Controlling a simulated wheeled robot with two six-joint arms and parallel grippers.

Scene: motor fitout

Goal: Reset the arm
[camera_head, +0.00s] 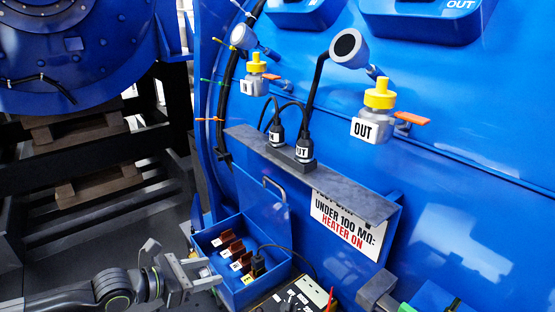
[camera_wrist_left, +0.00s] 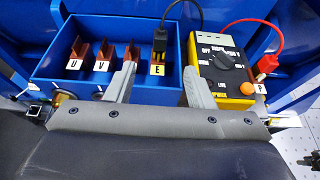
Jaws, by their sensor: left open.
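My left gripper (camera_head: 207,272) is at the lower left of the head view, open and empty, beside the front left of a blue open terminal box (camera_head: 239,299). In the left wrist view the two grey fingers (camera_wrist_left: 158,85) stand apart with nothing between them. The box (camera_wrist_left: 60,93) lies beyond them, with a row of brown terminals; labels U, V and E show. A black clip (camera_wrist_left: 160,42) sits at the E terminal. A yellow meter (camera_wrist_left: 235,103) stands beside the right finger. My right gripper is not in view.
A red clip (camera_wrist_left: 267,63) on a red lead is at the P label. Above the box a grey shelf (camera_head: 330,188) juts from the blue motor housing, with black plugs (camera_head: 304,148) on it. Yellow-capped valves (camera_head: 379,95) stick out higher up. Wooden blocks lie at left.

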